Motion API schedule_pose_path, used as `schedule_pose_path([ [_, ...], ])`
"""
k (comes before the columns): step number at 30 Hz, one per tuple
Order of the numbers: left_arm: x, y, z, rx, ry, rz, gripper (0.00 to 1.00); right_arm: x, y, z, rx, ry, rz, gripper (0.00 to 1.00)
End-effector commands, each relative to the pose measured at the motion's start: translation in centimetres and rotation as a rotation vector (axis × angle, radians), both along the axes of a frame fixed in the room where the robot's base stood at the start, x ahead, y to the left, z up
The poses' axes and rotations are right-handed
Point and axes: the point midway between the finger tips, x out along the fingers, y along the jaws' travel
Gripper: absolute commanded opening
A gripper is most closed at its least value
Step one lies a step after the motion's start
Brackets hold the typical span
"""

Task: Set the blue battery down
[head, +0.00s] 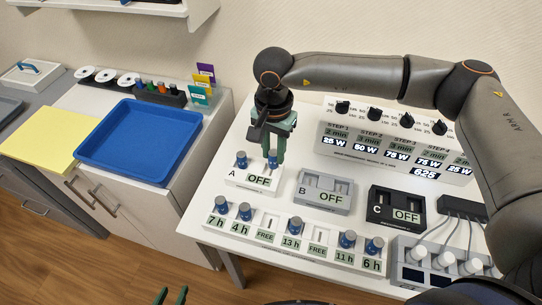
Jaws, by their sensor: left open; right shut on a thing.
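My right gripper (277,150) points down over the white station A (238,177), shut on a blue battery (273,163). This battery is upright at the station's right side, partly hidden by the fingers. I cannot tell whether it rests in its slot or hangs just above. Another blue battery (241,160) stands at the left of station A, whose display reads OFF. The tips of my open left gripper (170,296) show at the bottom edge, empty and far from the batteries.
A front rack (265,239) holds several blue batteries; two places are marked FREE. Grey station B (324,191) and black station C (397,207) stand right of A. A step display (395,146) is behind. A blue tray (140,138) is on the left cabinet.

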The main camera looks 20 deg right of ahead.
Motion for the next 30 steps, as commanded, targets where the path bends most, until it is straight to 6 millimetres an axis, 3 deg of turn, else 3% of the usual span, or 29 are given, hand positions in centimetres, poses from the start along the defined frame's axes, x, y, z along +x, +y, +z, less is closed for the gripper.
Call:
schedule_pose_path([
  [8, -0.1, 0.0, 0.1, 0.001, 0.003, 0.001, 0.50, 1.2, 0.2, -1.5, 0.002, 0.001, 0.001, 0.00],
  [15, -0.1, 0.1, 0.8, 0.001, 0.005, 0.001, 0.50, 1.3, 0.1, -4.4, 0.000, 0.001, -0.001, 0.00],
  [26, -0.1, 0.0, 0.2, 0.001, 0.005, 0.001, 0.50, 1.3, 0.1, -5.0, 0.001, -0.001, -0.001, 0.00],
  [27, -0.1, 0.1, 0.3, 0.001, 0.005, 0.001, 0.50, 1.3, 0.1, -4.9, 0.001, -0.001, -0.001, 0.32],
  [30, -0.1, 0.0, 0.3, 0.001, 0.005, 0.001, 0.50, 1.3, 0.1, -4.9, 0.001, -0.001, -0.001, 0.43],
])
